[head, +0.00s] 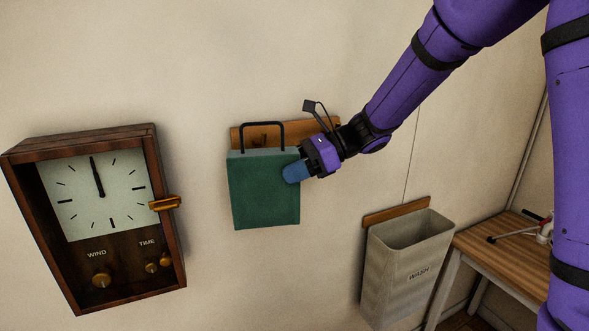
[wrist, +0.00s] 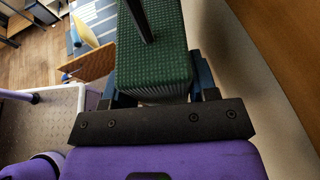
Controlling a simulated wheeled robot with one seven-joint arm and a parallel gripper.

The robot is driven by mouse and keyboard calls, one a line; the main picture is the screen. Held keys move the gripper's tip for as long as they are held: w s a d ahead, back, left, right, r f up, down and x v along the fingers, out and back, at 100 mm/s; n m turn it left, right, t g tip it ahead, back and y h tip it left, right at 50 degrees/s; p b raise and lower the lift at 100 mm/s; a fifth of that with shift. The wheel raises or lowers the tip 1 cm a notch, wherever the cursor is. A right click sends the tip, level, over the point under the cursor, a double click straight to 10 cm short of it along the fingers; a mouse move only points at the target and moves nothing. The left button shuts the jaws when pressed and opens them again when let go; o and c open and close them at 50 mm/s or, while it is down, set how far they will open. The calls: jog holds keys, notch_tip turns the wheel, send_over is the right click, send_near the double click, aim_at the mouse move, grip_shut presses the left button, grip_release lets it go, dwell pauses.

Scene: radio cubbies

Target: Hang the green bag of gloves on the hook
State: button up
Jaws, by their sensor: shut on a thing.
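The green bag (head: 264,190) is a boxy green bag with a black loop handle (head: 263,124) on top. It is upright in front of a wooden board (head: 250,136) on the wall. My gripper (head: 293,172) is shut on the bag's right side near its top. In the wrist view the green bag (wrist: 152,50) sits between the blue fingers (wrist: 160,92), with the black handle rising over it. The hook is not distinguishable; the bag and handle cover part of the board. I cannot tell whether the handle is over a hook.
A wooden wall clock (head: 105,215) with a protruding brass latch (head: 165,203) hangs to the left. A grey bin marked WASH (head: 400,265) is on the wall at lower right. A wooden table (head: 500,245) stands beside it. The wall between clock and bag is bare.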

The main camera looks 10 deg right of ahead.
jog(key=shift+w+a+f, duration=0.2)
jog(key=shift+w+f, duration=0.4)
jog(key=shift+f, duration=0.2)
jog(key=shift+w+a+f, duration=0.15)
jog(key=shift+w+f, duration=0.45)
jog(key=shift+f, duration=0.2)
jog(key=shift+s+f, duration=0.1)
jog(key=o, duration=1.1)
jog(key=shift+o, duration=0.2)
